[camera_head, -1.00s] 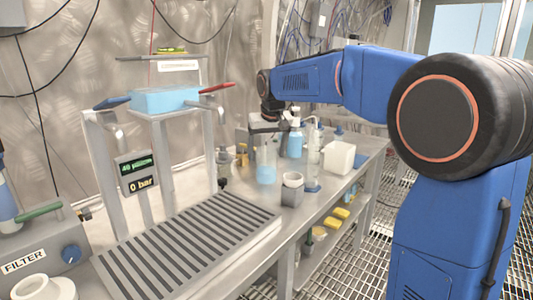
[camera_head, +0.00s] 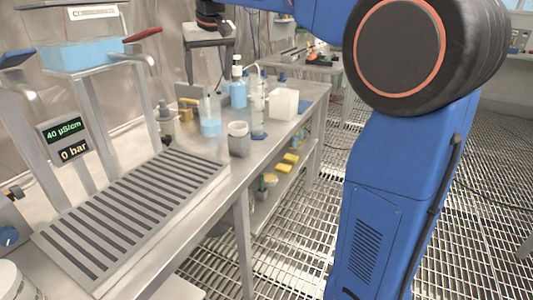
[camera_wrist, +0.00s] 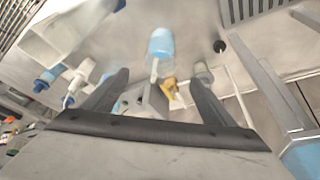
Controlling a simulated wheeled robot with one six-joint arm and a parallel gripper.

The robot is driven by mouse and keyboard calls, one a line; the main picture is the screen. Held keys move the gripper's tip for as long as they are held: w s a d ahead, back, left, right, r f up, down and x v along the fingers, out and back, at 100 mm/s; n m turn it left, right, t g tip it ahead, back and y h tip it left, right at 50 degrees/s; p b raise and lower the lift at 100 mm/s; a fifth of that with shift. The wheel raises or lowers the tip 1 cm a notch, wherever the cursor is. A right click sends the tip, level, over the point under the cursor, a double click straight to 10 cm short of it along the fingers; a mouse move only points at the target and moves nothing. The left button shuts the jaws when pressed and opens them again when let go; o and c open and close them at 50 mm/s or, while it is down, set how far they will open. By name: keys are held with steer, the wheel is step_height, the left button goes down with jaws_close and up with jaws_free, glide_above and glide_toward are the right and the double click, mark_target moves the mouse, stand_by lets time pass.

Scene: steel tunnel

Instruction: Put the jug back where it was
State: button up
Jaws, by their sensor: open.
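A clear jug (camera_head: 211,120) with pale blue liquid stands upright on the steel bench (camera_head: 190,175), just behind the drain grate. It also shows in the wrist view (camera_wrist: 160,45), beyond my fingertips. My gripper (camera_head: 209,76) is raised above and behind the jug in the head view, apart from it. In the wrist view my gripper (camera_wrist: 156,75) has its two dark fingers spread wide with nothing held between them. The far side of the jug is hidden.
The slotted drain grate (camera_head: 130,215) is bare. Yellow items (camera_head: 284,163) lie on the shelf below.

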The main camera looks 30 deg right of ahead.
steer(key=s+d+f, duration=0.1)
steer(key=s, duration=0.2)
steer(key=s+d+f, duration=0.1)
steer(key=s, duration=0.3)
steer(key=s+d+f, duration=0.1)
steer(key=s+f, duration=0.1)
steer(key=s, duration=0.2)
steer(key=s+d+f, duration=0.2)
steer(key=s+f, duration=0.9)
steer(key=s, duration=0.3)
steer(key=s+d+f, duration=0.2)
steer(key=s+f, duration=0.9)
steer(key=s, duration=0.3)
steer(key=shift+f, duration=0.2)
